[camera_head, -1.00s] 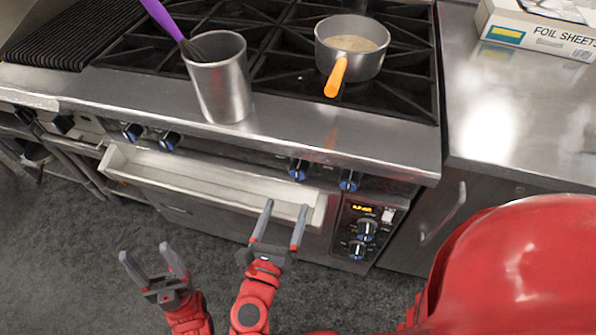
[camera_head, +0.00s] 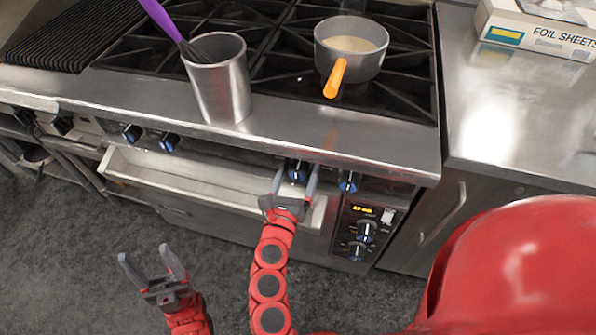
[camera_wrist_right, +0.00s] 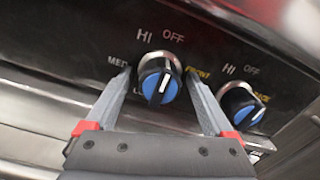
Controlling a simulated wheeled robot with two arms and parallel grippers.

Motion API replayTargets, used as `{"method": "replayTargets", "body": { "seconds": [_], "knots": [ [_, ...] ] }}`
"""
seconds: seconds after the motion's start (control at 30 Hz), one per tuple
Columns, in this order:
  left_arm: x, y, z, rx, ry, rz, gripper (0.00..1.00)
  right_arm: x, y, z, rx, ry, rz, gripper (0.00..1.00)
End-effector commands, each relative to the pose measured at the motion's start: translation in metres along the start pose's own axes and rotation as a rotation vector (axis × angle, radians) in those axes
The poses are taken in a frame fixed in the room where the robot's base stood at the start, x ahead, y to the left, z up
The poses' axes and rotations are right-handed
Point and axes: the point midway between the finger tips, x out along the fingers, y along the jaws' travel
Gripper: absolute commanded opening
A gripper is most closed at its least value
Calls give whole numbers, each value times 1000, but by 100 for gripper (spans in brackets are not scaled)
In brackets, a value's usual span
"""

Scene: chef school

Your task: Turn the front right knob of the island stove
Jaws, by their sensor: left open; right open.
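The stove (camera_head: 330,150) has a row of black and blue knobs along its front. In the right wrist view, one knob (camera_wrist_right: 158,82) sits between the open fingers of my right gripper (camera_wrist_right: 164,95), with a small gap on either side. In the head view these are the knob (camera_head: 298,171) at my right gripper (camera_head: 295,185) and the rightmost upper knob (camera_head: 349,181). My left gripper (camera_head: 154,266) is open and empty, low and away from the stove.
A pot (camera_head: 351,62) with an orange handle stands on the burners. A metal cup (camera_head: 219,90) holds a purple-handled whisk. A shelf-like tray (camera_head: 180,175) juts out below the knobs. A foil sheets box (camera_head: 540,28) is on the right counter.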

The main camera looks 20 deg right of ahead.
Motion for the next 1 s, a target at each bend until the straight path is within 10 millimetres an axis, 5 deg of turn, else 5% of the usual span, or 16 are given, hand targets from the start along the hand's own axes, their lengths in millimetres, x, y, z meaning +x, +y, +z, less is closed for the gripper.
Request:
{"method": "replayTargets", "body": {
  "seconds": [0.07, 0.53, 1.0],
  "knots": [
    [0, 0, 0, 0, 0, 0, 64, 0, 0, 0, 0, 0, 0, 87],
    [0, 0, 0, 0, 0, 0, 64, 0, 0, 0, 0, 0, 0, 3],
    [5, 0, -1, 0, 0, 0, 64, -1, 0, 0, -118, 2, 0, 2]
  ]
}}
